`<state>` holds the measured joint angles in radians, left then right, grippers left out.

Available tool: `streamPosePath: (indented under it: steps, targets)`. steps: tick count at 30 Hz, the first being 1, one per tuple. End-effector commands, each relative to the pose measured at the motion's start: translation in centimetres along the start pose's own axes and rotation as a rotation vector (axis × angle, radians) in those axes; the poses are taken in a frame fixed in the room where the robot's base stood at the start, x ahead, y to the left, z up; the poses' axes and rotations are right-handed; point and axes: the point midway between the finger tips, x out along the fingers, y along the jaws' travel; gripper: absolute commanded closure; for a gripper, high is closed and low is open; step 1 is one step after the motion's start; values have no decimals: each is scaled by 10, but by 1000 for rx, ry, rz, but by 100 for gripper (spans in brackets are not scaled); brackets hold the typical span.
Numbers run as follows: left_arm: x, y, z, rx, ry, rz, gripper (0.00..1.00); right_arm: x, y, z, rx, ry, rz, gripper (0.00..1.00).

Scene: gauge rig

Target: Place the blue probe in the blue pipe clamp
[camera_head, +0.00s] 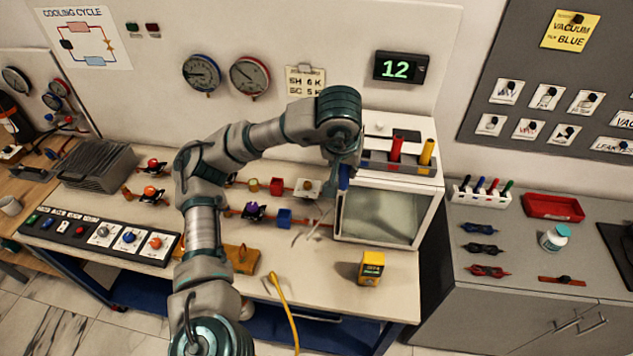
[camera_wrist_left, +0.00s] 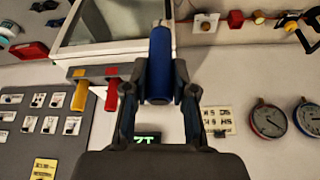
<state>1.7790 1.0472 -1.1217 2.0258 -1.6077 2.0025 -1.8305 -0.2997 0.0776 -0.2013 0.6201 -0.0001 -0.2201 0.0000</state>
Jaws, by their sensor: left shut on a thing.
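My left gripper (camera_head: 345,172) is in front of the white glass-fronted box and points down. It is shut on the blue probe (camera_head: 343,184), whose lower part sticks out below the fingers. In the left wrist view the probe (camera_wrist_left: 160,62) is a blue cylinder between the two fingertips (camera_wrist_left: 158,88). A blue block on the lower copper pipe (camera_head: 284,217) looks like the blue pipe clamp. It is left of and below the gripper, apart from the probe. No clear view of its opening. My right gripper is not in view.
The white box (camera_head: 395,190) is close right of the gripper; its tray (camera_head: 373,165) holds red (camera_head: 396,149) and yellow (camera_head: 427,152) probes. Red (camera_head: 276,186) and yellow (camera_head: 254,184) pieces sit on the upper pipe. A yellow meter (camera_head: 371,267) stands at the bench front.

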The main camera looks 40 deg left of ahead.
Motion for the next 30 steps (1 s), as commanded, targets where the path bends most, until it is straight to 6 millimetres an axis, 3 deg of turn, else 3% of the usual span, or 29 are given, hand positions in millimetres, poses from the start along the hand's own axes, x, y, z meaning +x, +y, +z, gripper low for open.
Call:
streamPosePath:
  steps: [5,9,15,22,30]
  targets:
    - [65,-17,16,-285,-10,-130,100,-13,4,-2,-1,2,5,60]
    - [128,-44,44,-619,-4,-272,100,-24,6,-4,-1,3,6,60]
    - [185,-83,89,-997,6,-426,100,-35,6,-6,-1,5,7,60]
    - [215,-114,126,-1253,12,-532,100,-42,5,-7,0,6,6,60]
    - [227,-132,143,-1373,16,-578,100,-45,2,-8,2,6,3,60]
